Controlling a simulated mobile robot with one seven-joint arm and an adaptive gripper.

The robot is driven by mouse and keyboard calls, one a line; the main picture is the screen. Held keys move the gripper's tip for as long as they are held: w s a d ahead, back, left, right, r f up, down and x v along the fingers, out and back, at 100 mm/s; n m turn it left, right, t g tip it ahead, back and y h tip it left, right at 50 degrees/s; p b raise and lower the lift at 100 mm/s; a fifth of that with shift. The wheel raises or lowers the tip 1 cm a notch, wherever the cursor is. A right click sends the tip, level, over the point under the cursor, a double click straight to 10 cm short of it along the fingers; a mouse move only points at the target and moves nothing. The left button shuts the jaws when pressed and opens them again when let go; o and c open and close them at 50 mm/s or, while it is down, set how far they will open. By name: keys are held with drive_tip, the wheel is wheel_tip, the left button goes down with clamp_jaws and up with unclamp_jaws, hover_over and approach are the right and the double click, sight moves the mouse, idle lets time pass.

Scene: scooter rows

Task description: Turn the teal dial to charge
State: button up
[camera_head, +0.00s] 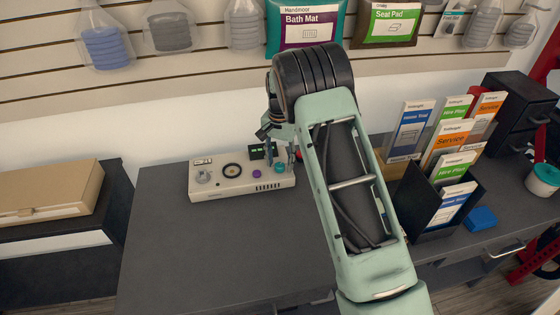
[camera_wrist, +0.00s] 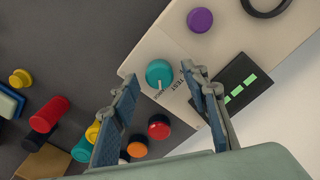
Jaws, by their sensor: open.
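The teal dial (camera_wrist: 159,73) is a round knob on the cream panel box (camera_head: 225,187), towards the box's right end; it also shows in the head view (camera_head: 279,168). A pale pointer mark sits at the dial's lower edge in the wrist view. Lettering that looks like "TEST" is beside it, partly behind a finger; I cannot read a charge mark. My gripper (camera_wrist: 160,80) is open, its two fingers apart on either side of the dial in the picture. I cannot tell whether they touch it. In the head view, my gripper (camera_head: 279,154) is over the box's right end.
A purple knob (camera_wrist: 200,20), a black ring (camera_wrist: 265,7) and a display with green bars (camera_wrist: 238,88) share the panel. A brochure rack (camera_head: 430,205) stands right of my arm. The desk's front left is clear.

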sight(280, 164)
wheel_tip(280, 164, up, 12)
idle(0.6)
